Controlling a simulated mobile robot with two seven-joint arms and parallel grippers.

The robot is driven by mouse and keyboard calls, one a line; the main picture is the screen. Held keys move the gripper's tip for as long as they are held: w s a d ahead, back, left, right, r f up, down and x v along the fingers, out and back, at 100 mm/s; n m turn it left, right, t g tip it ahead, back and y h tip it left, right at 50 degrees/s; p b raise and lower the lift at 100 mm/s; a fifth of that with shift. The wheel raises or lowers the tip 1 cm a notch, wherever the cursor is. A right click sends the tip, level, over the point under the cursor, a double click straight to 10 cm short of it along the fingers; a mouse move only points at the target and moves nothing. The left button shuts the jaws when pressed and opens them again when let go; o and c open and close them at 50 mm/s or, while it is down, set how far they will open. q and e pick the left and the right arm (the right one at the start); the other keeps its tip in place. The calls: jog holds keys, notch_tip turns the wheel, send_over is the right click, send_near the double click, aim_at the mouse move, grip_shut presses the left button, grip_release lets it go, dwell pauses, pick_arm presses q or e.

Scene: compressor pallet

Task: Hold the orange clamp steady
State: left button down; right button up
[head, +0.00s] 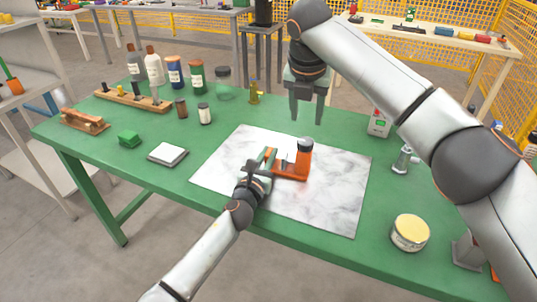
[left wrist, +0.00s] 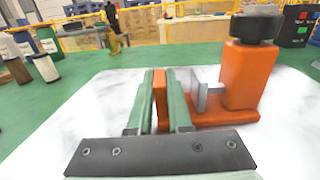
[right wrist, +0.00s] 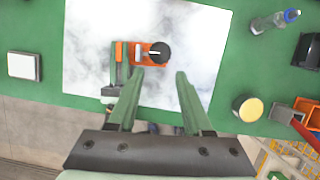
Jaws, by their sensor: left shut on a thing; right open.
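The orange clamp (head: 303,158) with a black knob stands on a white marbled sheet (head: 336,202) on the green table. It also shows in the left wrist view (left wrist: 249,80) and the right wrist view (right wrist: 138,58). My left gripper (head: 265,160) is shut on the clamp's upright orange end plate (left wrist: 160,92), with one finger on each side. A grey jaw on a screw faces that plate across a gap. My right gripper (head: 306,118) is open and empty, above and behind the clamp, with its fingers pointing down.
Several bottles (head: 153,68) stand at the back left. A grey-white square pad (head: 167,153), a green block (head: 129,138) and a wooden piece (head: 84,119) lie left. A yellow-lidded jar (head: 410,232) and a small clear bottle (head: 404,158) stand right. The sheet is otherwise clear.

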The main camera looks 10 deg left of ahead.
jog(key=shift+o, duration=0.4)
jog(key=shift+o, duration=2.1)
jog(key=shift+w+d+f+m, duration=0.2)
jog(key=shift+f+m, duration=0.3)
jog(key=shift+m, duration=0.3)
jog(key=m+t, duration=1.4)
jog(key=m, duration=1.8)
send_near(305, 148)
jog(key=w, duration=1.2)
jog(key=shift+d, duration=0.2)
